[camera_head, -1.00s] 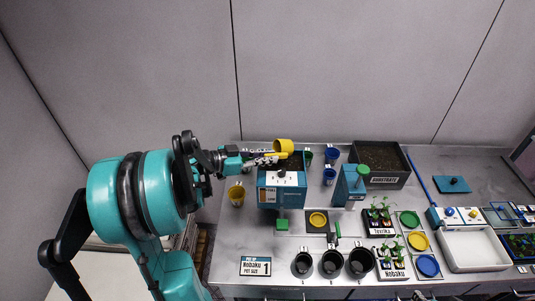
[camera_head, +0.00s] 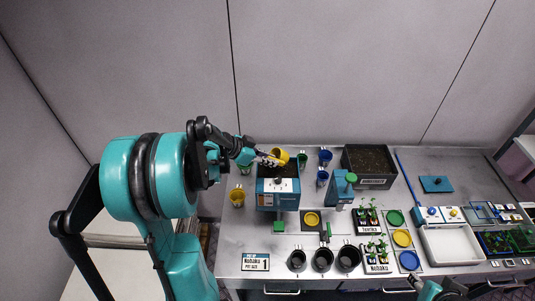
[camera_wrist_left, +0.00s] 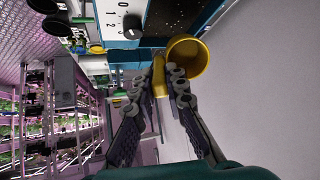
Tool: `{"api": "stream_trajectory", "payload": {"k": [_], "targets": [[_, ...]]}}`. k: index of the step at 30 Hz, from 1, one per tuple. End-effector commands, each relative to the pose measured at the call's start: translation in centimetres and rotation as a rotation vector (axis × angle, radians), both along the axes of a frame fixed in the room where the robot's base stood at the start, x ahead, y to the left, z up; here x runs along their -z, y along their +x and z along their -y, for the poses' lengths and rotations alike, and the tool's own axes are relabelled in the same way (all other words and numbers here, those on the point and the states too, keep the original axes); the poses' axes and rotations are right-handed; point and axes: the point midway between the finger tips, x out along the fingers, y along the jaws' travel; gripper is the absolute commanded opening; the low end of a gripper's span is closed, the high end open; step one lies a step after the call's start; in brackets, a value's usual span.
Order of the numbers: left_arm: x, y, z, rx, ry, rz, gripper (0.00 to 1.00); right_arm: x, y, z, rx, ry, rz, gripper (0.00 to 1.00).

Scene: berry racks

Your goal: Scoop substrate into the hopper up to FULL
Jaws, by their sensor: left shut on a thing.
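My left gripper (camera_head: 268,160) is shut on the handle of the yellow scoop (camera_head: 281,155), above the back of the blue hopper (camera_head: 278,196). In the left wrist view the scoop's round cup (camera_wrist_left: 188,54) is beside the hopper's open top, and its handle lies between my fingers (camera_wrist_left: 163,82). The cup looks tilted; I cannot tell how much substrate is in it. Dark substrate shows inside the hopper, but the fill level against FULL cannot be read. The black substrate bin (camera_head: 376,182) stands right of the hopper. A teal part of my right arm shows at the bottom right edge; its fingers are not clear.
A blue device with a green knob (camera_head: 351,178) stands between hopper and bin. A yellow cup (camera_head: 237,197) stands left of the hopper. Black pots (camera_head: 322,260) and plant trays (camera_head: 369,220) are in front.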

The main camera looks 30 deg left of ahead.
Motion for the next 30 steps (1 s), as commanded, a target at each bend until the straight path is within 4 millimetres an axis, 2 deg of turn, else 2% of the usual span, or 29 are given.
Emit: {"api": "stream_trajectory", "payload": {"k": [1, 15, 24, 30], "targets": [[-1.0, 0.2, 0.2, 0.003, 0.017, -0.025, 0.0, -1.4, 0.0, 0.0, 0.0, 0.0, 0.0, 0.4], [-3.3, 2.0, 1.3, 0.004, 0.22, -0.323, 0.0, -8.3, 0.0, 0.0, 0.0, 0.0, 0.0, 0.4], [-4.0, 4.1, 2.7, 0.003, 0.418, -0.624, 0.0, -8.9, 0.0, 0.0, 0.0, 0.0, 0.0, 0.4], [-4.2, 4.5, 2.9, -0.001, 0.466, -0.699, 0.0, -8.8, 0.0, 0.0, 0.0, 0.0, 0.0, 0.4]]}}
